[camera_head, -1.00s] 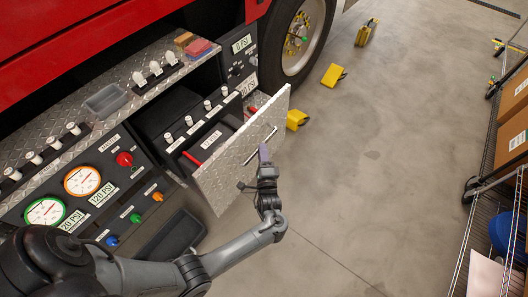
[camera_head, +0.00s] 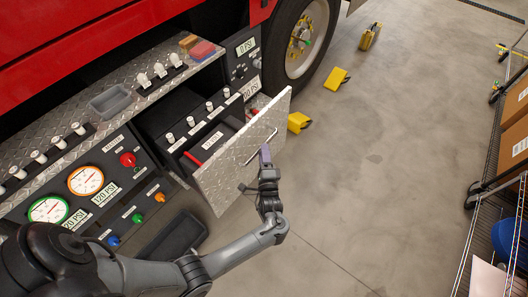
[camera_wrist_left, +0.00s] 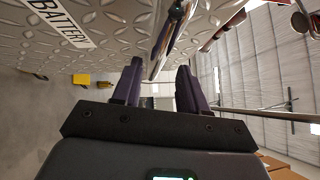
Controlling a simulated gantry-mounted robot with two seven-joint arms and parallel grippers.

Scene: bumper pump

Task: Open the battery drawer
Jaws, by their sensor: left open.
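The battery drawer (camera_head: 228,172) stands pulled out from the truck's side panel, with its diamond-plate front facing right. Its slim bar handle (camera_head: 270,137) is on that front. My left gripper (camera_head: 264,152) is at the handle, with its purple fingers close to the bar. In the left wrist view, the fingers (camera_wrist_left: 158,76) are spread apart, and the handle (camera_wrist_left: 163,50) shows between them near the tips. Whether they touch it I cannot tell. The BATTERY label (camera_wrist_left: 62,22) is on the plate at upper left. My right gripper is not in view.
A truck wheel (camera_head: 305,38) and yellow wheel chocks (camera_head: 337,78) are beyond the drawer. Gauges (camera_head: 86,180) and knobs are left of it. A rack with boxes (camera_head: 512,140) stands at far right. The concrete floor (camera_head: 390,190) between is clear.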

